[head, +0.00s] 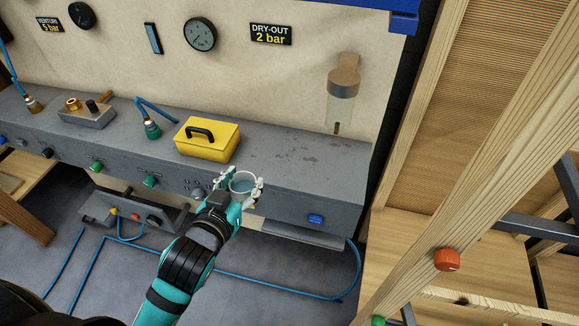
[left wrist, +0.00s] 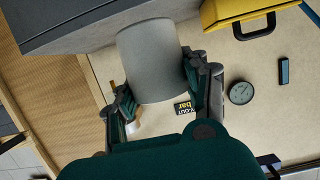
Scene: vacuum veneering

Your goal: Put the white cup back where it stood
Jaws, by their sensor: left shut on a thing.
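The white cup (head: 243,183) is held in my left gripper (head: 239,188), in front of the grey bench's front edge, right of the yellow box. In the left wrist view the cup (left wrist: 152,60) looks pale grey and stands between the two fingers of my left gripper (left wrist: 160,85), which are shut on its sides. In the head view its open rim faces up and the inside looks bluish. I cannot tell whether the cup touches the bench. My right gripper is not in view.
The grey bench (head: 290,165) has clear, worn top space right of the yellow box (head: 207,138). A hanging clear container (head: 341,95) is on the back wall. A wooden frame (head: 425,150) stands at the right. A blue hose (head: 290,290) lies on the floor.

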